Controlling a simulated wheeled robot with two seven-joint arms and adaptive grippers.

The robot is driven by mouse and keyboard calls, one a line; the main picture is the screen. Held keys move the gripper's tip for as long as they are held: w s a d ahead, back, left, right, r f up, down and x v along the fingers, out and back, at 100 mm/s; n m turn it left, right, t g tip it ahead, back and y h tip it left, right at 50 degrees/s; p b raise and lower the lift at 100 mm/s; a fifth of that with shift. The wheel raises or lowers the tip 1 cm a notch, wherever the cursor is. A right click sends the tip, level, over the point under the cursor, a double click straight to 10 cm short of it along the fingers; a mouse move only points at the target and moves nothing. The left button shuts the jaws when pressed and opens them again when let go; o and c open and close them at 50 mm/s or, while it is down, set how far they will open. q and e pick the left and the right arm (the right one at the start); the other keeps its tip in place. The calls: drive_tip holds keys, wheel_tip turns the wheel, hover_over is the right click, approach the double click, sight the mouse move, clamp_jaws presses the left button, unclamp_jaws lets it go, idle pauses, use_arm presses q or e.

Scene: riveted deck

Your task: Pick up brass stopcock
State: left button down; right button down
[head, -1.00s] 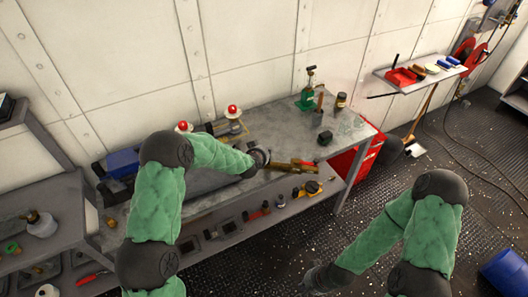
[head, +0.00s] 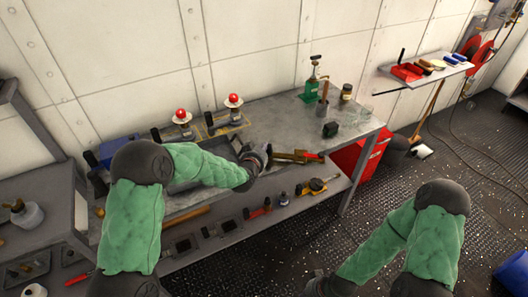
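The brass stopcock (head: 296,157), a brass-coloured fitting with a touch of red at its right end, is at the front edge of the grey workbench (head: 285,122). My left gripper (head: 268,159) is at its left end, very close to it. From this angle I cannot tell whether the fingers touch it or how far apart they are. My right gripper (head: 316,284) is low at the bottom of the view, away from the bench, small and dark. Its fingers are not clear.
Two red-topped lamps (head: 233,100) stand at the back of the bench. A green press (head: 312,88), a jar (head: 346,92) and a dark block (head: 330,130) stand right of them. Tools lie on the lower shelf (head: 300,197). A red cabinet (head: 354,154) stands at the right end.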

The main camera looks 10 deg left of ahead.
use_arm(q)
drive_tip(key=shift+s+a+f+t+b, duration=0.1)
drive_tip(key=shift+s+f+t+b, duration=0.25)
drive_tip(key=shift+f+b, duration=0.75)
drive_tip(key=shift+s+a+f+t+b, duration=0.1)
drive_tip(key=shift+s+f+t+b, duration=0.3)
drive_tip(key=shift+b, duration=1.3)
drive_tip(key=shift+s+f+b, duration=0.15)
drive_tip(key=shift+s+b, duration=0.55)
drive_tip(key=shift+s, duration=0.15)
